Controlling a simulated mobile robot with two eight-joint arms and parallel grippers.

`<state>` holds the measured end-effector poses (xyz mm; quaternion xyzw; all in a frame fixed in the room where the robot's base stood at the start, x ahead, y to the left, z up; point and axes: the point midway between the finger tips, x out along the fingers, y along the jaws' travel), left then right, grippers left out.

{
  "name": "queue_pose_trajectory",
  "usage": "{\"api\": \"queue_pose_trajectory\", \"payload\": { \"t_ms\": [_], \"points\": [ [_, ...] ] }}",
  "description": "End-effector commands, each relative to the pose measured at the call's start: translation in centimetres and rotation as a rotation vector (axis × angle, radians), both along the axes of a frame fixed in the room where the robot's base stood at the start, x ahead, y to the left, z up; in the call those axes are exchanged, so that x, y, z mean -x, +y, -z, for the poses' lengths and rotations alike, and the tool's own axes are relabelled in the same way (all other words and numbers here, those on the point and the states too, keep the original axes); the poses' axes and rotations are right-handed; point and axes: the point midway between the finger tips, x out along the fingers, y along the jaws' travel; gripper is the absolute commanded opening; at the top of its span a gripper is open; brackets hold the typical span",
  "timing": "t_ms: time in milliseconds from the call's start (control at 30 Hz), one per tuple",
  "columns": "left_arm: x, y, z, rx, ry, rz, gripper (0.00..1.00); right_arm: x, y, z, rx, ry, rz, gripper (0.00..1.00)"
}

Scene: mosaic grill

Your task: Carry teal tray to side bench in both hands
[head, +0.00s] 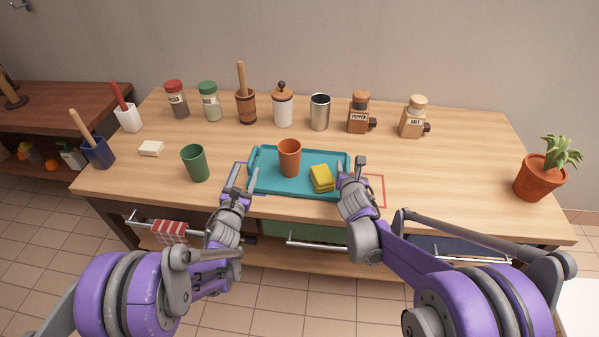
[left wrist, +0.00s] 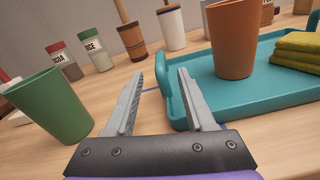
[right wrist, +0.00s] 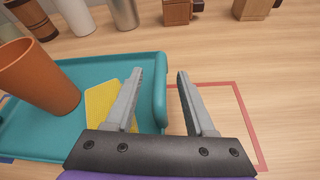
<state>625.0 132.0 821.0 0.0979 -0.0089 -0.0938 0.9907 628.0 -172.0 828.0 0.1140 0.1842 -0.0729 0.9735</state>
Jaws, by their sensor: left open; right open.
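The teal tray (head: 285,187) lies flat on the wooden worktable, holding an orange cup (head: 290,158) and a yellow sponge-like stack (head: 321,178). My left gripper (head: 244,177) is open at the tray's left end. In the left wrist view, the raised left end (left wrist: 163,82) shows between its fingers. My right gripper (head: 351,167) is open at the tray's right end. In the right wrist view, the raised right end (right wrist: 159,92) shows between its fingers. I cannot tell whether any finger touches the tray. A dark reddish wooden bench (head: 60,95) stands at the left.
A green cup (head: 195,163) stands just left of my left gripper. Jars, a mortar, a metal cup and two mills line the back of the worktable (head: 460,190). A potted plant (head: 540,178) stands at the right end. Blue and red outlines flank the tray.

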Motion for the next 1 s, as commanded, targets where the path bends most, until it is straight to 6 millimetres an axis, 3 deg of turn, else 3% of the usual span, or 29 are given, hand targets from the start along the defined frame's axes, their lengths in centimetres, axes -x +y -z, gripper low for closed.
{"api": "queue_pose_trajectory", "payload": {
  "t_ms": [100,300,733,1000],
  "points": [
    [-2.1,-0.4,0.0,0.002,0.000,0.000,0.55,-2.0,-0.2,0.8,0.000,0.000,0.000,0.55],
    [-4.4,-0.8,0.0,0.001,0.000,0.000,0.55,-4.2,-0.4,1.7,0.001,0.000,0.000,0.55],
    [-5.2,-1.0,0.0,0.001,0.000,0.000,0.55,-4.8,-0.5,2.0,0.000,0.000,0.000,0.55],
    [-5.1,-1.0,0.0,0.001,0.000,-0.001,0.06,-4.8,-0.5,2.0,0.000,0.000,0.000,0.06]
  ]
}}
